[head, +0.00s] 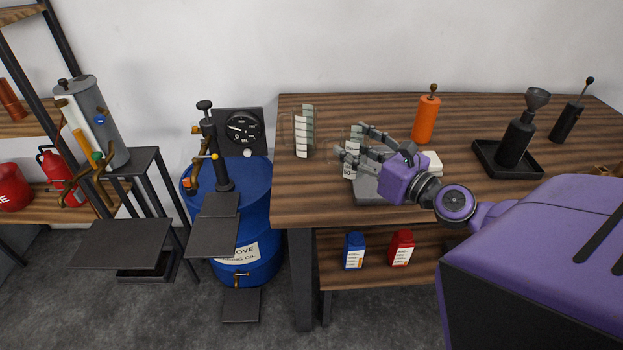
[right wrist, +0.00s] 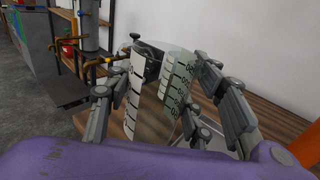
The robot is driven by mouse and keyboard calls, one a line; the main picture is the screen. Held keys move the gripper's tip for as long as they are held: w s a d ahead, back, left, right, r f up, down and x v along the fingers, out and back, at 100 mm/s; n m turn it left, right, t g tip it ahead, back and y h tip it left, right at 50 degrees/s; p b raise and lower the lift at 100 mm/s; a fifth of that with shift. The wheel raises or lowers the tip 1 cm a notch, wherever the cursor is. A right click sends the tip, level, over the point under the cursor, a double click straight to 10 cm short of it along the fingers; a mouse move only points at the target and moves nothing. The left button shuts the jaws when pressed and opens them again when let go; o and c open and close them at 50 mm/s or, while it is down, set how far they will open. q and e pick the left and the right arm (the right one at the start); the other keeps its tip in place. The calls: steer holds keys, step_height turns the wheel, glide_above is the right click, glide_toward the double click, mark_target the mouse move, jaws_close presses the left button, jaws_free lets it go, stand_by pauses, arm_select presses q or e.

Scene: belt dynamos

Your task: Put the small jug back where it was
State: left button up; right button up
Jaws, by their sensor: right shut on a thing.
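In the right wrist view, graduated strips of clear jug wall (right wrist: 178,78) show between the fingers (right wrist: 165,105). A taller clear jug (head: 302,132) with a similar scale stands to the left, apart from the gripper. Whether the held jug's base touches anything is hidden. My left gripper is not in view.
An orange bottle (head: 426,118) stands behind. A black tray (head: 490,160) with a dark bottle is at right. The table's left front corner is clear.

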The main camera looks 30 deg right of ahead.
steer(key=w+a+f+b, duration=0.1)
steer(key=w+f, duration=0.2)
steer(key=f, duration=0.1)
steer(key=w+a+f+b, duration=0.1)
steer(key=w+a+f, duration=0.1)
steer(key=w+f, duration=0.1)
steer(key=w+a+f+b, duration=0.1)
steer(key=w+f, duration=0.3)
steer(key=f, duration=0.1)
steer(key=shift+w+a, duration=0.1)
steer(key=shift+a, duration=0.3)
steer(key=shift+r, duration=0.2)
steer(key=shift+f+b, duration=0.25)
steer(key=shift+b, duration=0.15)
steer(key=o, duration=1.4)
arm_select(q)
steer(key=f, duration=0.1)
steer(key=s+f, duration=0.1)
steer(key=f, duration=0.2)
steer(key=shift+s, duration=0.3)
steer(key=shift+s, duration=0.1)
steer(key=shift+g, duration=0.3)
arm_select(e)
steer(key=shift+r, duration=0.15)
